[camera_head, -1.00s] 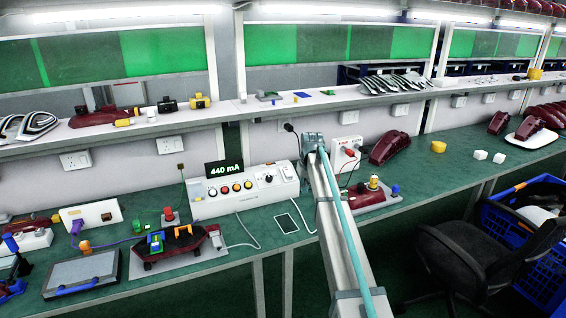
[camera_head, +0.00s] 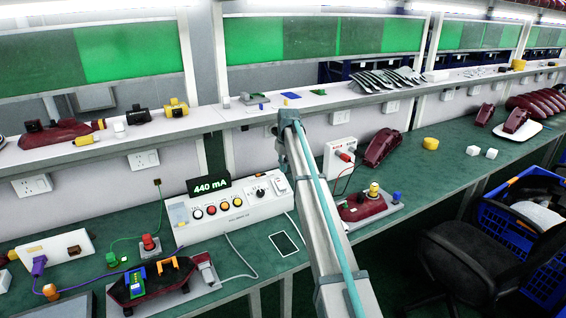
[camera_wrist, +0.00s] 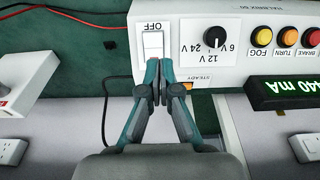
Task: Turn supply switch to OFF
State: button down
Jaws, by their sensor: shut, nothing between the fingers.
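The supply box (camera_head: 236,213) is a white bench unit with coloured buttons, a dial and a display (camera_head: 210,185) reading 440 mA. Its supply switch (camera_wrist: 153,43) is a white rocker in the wrist view, with OFF printed at its upper end, upside down. I cannot tell which end is pressed. My gripper (camera_wrist: 159,76) is shut and empty, its fingertips at the lower end of the rocker, overlapping it in view; contact is unclear.
The voltage dial (camera_wrist: 214,39) and coloured buttons (camera_wrist: 286,37) lie right of the switch in the wrist view. A dark lamp on a fixture (camera_head: 150,285) stands in front of the box. A socket box (camera_head: 341,160) and another lamp fixture (camera_head: 368,208) stand to the right.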

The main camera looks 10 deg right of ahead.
aim_at(281, 189)
jog(key=f+p, duration=0.1)
jog(key=f, duration=0.2)
jog(key=w+f+p, duration=0.1)
jog(key=f, duration=0.6)
jog(key=shift+w+a+p, duration=0.3)
jog(key=shift+p, duration=0.1)
